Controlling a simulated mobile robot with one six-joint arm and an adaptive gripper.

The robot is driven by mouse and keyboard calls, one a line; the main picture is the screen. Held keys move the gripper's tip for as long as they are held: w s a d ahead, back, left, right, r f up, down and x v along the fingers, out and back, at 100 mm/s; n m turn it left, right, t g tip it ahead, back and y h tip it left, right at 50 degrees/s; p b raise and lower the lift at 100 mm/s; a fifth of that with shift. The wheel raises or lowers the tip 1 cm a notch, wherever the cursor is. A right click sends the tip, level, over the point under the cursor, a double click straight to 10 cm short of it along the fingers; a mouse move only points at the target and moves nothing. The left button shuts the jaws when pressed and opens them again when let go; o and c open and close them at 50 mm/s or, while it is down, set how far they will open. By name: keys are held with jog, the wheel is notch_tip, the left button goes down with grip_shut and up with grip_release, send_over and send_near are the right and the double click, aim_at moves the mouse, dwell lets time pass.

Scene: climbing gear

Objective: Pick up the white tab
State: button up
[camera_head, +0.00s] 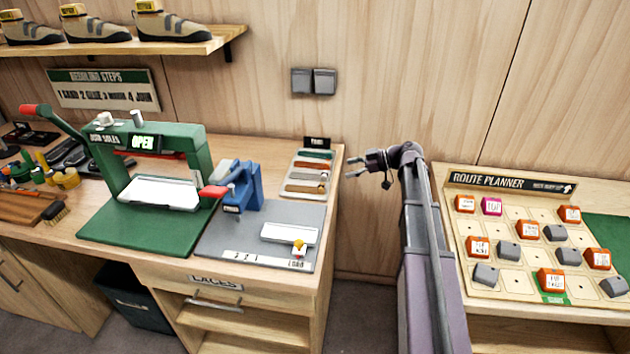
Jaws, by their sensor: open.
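My arm comes up from below, between the bench and the route planner board.
A green press (200,150) with a raised red-tipped lever stands on the bench. A blue clamp (243,188) and a white plate (290,233) are on a grey mat (225,245). The route planner board (480,275) with several blocks is at right. Shoes line a shelf.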

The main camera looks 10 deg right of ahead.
aim_at(331, 179)
jog(key=shift+b+x, duration=0.35)
jog(key=shift+x, duration=1.05)
jog(key=shift+f+b+x, duration=0.15)
jog(key=shift+b+x, duration=0.35)
jog(key=shift+x, duration=0.5)
jog(key=shift+f+b+x, duration=0.15)
jog(key=shift+b+x, duration=0.35)
jog(key=shift+x, duration=0.45)
jog(key=shift+w+a+f, duration=0.15)
jog(key=shift+w+a, duration=0.1)
jog(key=shift+a, duration=0.2)
jog(key=c, duration=0.9)
